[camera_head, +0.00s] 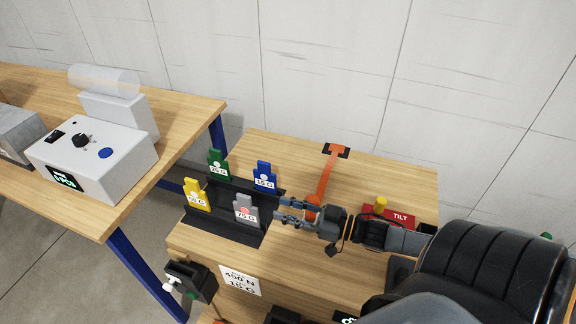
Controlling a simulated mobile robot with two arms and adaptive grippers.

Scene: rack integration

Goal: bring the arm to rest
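My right gripper (279,211) comes in from the right, over the light wooden bench (400,180). Its two fingers point left and stand apart, with nothing seen between them. The fingertips are just right of the black rack (222,212), near the grey 70 G tag (245,209); whether they touch it I cannot tell. The rack also holds a green tag (218,165), a blue 15 G tag (264,177) and a yellow tag (196,195). My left gripper is not in view.
An orange bar (326,175) with a black end stands close behind my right gripper. A red TILT box (388,215) with a yellow knob is partly hidden by my arm. A white device (90,160) sits on the left table. The bench's back right is clear.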

